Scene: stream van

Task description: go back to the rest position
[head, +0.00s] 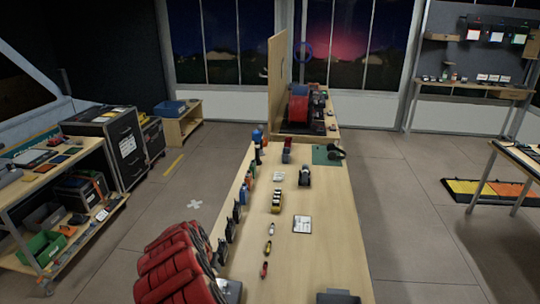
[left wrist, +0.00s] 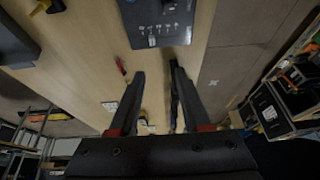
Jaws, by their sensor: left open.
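My left gripper (left wrist: 157,72) shows in the left wrist view with its two dark fingers apart and nothing between them. It hangs over the light wooden bench, beside a dark flat panel (left wrist: 155,22) with white markings. I cannot tell its exact height. Neither gripper shows in the head view, and my right gripper is in no view.
A shelf cart (head: 90,150) is at left.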

